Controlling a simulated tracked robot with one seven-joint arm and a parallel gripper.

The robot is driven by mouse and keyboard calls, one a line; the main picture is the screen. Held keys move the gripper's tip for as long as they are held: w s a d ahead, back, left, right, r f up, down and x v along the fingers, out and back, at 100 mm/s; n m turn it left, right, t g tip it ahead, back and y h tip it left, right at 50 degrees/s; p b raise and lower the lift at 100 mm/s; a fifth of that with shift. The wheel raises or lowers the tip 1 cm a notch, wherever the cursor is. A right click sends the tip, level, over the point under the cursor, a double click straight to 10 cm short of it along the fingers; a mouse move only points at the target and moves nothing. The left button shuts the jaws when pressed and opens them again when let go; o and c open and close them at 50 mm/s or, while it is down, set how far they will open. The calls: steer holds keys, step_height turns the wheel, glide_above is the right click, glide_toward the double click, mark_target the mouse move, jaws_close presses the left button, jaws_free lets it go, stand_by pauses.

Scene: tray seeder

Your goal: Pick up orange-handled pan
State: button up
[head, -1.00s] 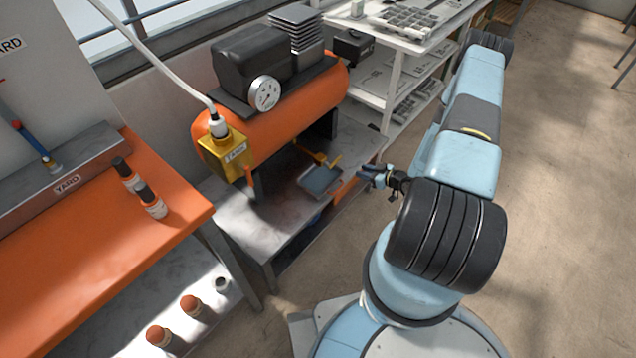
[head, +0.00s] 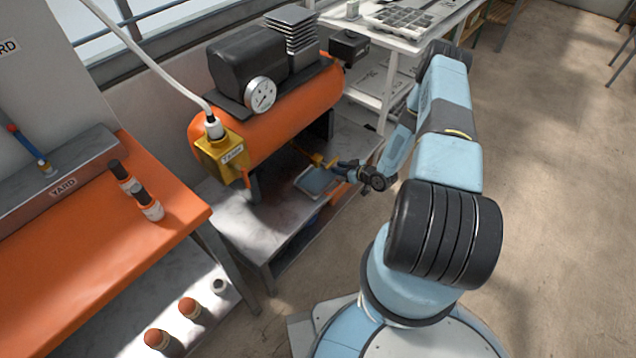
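The pan (head: 316,181) is a shallow, grey-blue square dish. It lies on the grey metal bench top under the orange tank, near the bench's front edge. Some orange, seemingly its handle (head: 341,171), shows at its right side, partly covered by my gripper. My gripper (head: 343,164) is small and dark in the head view, reaching in from the right at the pan's upper right. Its fingers overlap the handle area in the picture. I cannot tell whether they touch the handle or how far they are open.
The orange tank (head: 290,103) with a gauge (head: 260,94) stands over the bench close behind the pan. A yellow fitting (head: 322,160) sits near my fingertips. A yellow box (head: 221,152) hangs at the tank's left end. White shelving (head: 384,88) stands behind.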

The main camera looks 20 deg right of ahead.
steer(key=shift+x, duration=1.45)
jaws_close()
